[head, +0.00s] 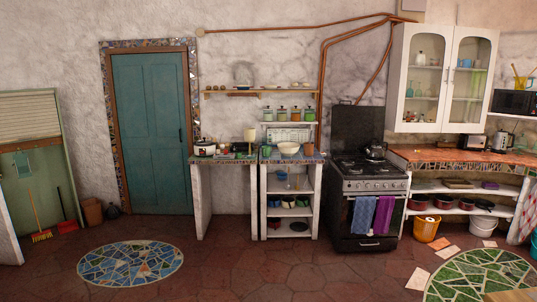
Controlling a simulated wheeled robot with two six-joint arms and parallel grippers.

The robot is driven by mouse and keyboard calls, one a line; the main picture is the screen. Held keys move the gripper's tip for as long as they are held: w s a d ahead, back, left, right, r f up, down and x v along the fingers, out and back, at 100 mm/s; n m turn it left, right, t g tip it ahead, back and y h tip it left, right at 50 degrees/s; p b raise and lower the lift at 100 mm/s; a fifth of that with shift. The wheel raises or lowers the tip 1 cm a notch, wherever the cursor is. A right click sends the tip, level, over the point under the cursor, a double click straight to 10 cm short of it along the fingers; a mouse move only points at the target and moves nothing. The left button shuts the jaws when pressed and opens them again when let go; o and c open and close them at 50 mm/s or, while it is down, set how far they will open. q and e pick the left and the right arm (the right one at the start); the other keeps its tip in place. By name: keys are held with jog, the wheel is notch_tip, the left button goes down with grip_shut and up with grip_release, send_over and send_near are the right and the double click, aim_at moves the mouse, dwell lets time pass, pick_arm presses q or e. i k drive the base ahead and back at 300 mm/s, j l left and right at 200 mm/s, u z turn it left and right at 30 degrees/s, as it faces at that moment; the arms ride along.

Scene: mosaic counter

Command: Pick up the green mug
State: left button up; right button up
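I cannot make out a green mug for sure at this distance. Small items crowd the mosaic counter (225,160) in the middle of the head view, and some of them look dark or greenish, too small to tell. A green jar (268,115) stands on the small shelf above the counter, in a row with other coloured jars. Neither of my grippers is in view.
A second counter (460,158) is at the right, with buckets below. A blue mosaic rug (130,263) and a green one (482,277) lie on the open tiled floor.

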aim_at(266, 150)
jog(key=i, duration=3.25)
jog(key=i+j+z, duration=0.1)
jog(key=i, duration=0.7)
jog(key=i+j+z, duration=0.1)
jog(key=i, duration=0.7)
jog(key=i+j+z, duration=0.25)
jog(key=i, duration=0.2)
jog(key=i+j+z, duration=0.25)
jog(key=i+j, duration=0.35)
jog(key=j, duration=0.15)
